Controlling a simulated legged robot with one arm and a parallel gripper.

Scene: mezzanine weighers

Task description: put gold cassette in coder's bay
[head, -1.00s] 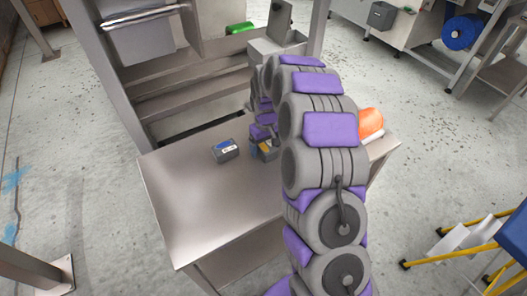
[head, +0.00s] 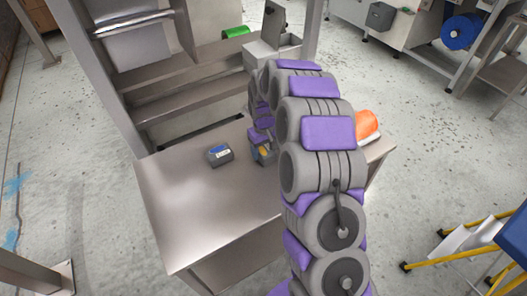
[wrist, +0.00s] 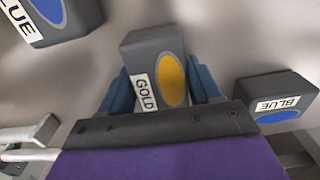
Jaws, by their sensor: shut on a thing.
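The gold cassette (wrist: 156,62) is a dark grey block with a yellow oval and a GOLD label. It stands between the blue fingers of my gripper (wrist: 160,88) in the wrist view, and the gripper is shut on it. In the head view the gold cassette (head: 264,152) shows only in part beside my arm, over the steel table (head: 190,215). I cannot tell whether it touches the tabletop. The coder's bay is not clearly identifiable; a grey box with a raised lid (head: 272,30) stands at the back of the table.
A blue-marked cassette (head: 219,155) lies on the table left of my gripper. The wrist view shows two BLUE cassettes, one upper left (wrist: 50,18) and one at right (wrist: 275,98). An orange item (head: 367,124) sits at right. The table's front left is clear.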

